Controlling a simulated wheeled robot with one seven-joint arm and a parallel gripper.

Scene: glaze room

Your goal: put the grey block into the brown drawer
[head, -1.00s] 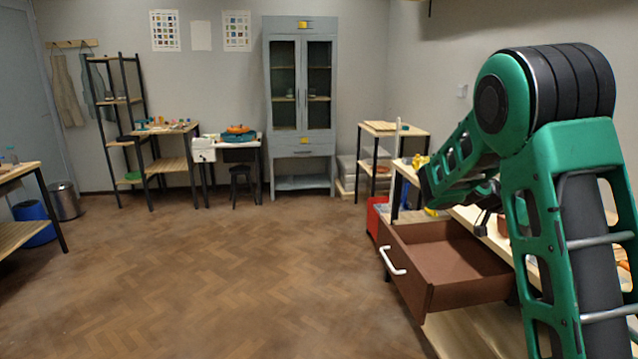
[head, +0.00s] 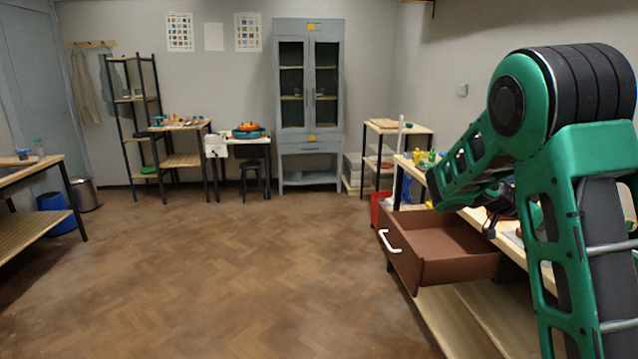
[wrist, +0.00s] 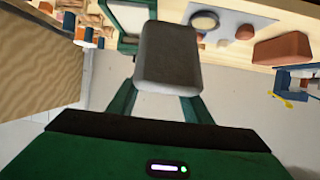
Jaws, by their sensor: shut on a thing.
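The grey block (wrist: 168,58) shows large in the wrist view, between the green fingers of my gripper (wrist: 165,88). My gripper is shut on it and holds it up off any surface. In the head view my gripper (head: 490,222) is small and partly hidden by my arm, and the block cannot be made out. The brown drawer (head: 402,262) is pulled out from the workbench at right, with a white handle (head: 389,243) on its front. The visible part of its inside looks empty. My gripper is near the drawer's right end, by the bench edge.
The workbench (head: 540,268) carries small items, with yellow and green bottles (head: 425,157) at its far end. A lower wooden shelf (head: 455,320) lies under the drawer. A red bin (head: 376,208) stands behind the drawer. The floor (head: 230,270) to the left is clear.

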